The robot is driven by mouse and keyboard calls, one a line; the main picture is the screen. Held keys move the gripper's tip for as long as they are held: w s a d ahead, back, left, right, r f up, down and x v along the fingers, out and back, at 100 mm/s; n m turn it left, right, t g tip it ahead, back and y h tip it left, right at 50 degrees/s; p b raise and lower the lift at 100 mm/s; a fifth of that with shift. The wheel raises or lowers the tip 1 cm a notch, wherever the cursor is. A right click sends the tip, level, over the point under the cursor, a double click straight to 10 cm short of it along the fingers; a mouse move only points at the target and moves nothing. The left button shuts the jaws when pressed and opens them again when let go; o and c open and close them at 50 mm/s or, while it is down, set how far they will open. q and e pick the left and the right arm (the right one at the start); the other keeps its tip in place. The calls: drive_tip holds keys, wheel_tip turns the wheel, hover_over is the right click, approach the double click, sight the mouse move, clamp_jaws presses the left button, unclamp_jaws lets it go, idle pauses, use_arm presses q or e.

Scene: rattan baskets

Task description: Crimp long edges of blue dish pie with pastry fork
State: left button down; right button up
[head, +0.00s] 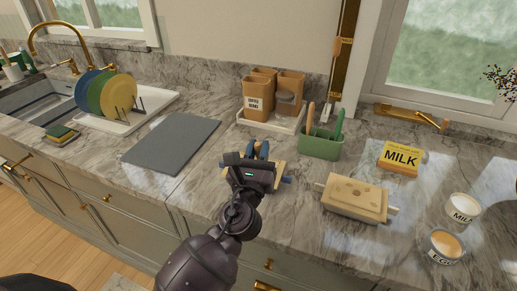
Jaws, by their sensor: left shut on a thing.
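The blue dish pie (281,173) sits on the counter, mostly hidden behind my left gripper. Its pale crust edge shows, with blue dish ends on either side. My left gripper (262,149) is over the far part of this pie, pointing away from me. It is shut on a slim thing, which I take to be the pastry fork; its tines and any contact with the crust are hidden. A second pie in a cream dish (356,198) stands to the right. My right gripper is not in view.
A green holder (319,146) with utensils stands behind the pies. A milk box (400,158), milk cup (462,208) and egg bowl (442,246) are to the right. Canisters (257,101) stand at the back. A grey board (172,143) and dish rack (150,105) are left.

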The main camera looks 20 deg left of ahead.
use_arm(q)
drive_tip(key=shift+f, duration=0.15)
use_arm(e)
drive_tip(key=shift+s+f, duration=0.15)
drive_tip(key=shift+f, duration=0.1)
use_arm(q)
drive_tip(key=shift+f, duration=0.15)
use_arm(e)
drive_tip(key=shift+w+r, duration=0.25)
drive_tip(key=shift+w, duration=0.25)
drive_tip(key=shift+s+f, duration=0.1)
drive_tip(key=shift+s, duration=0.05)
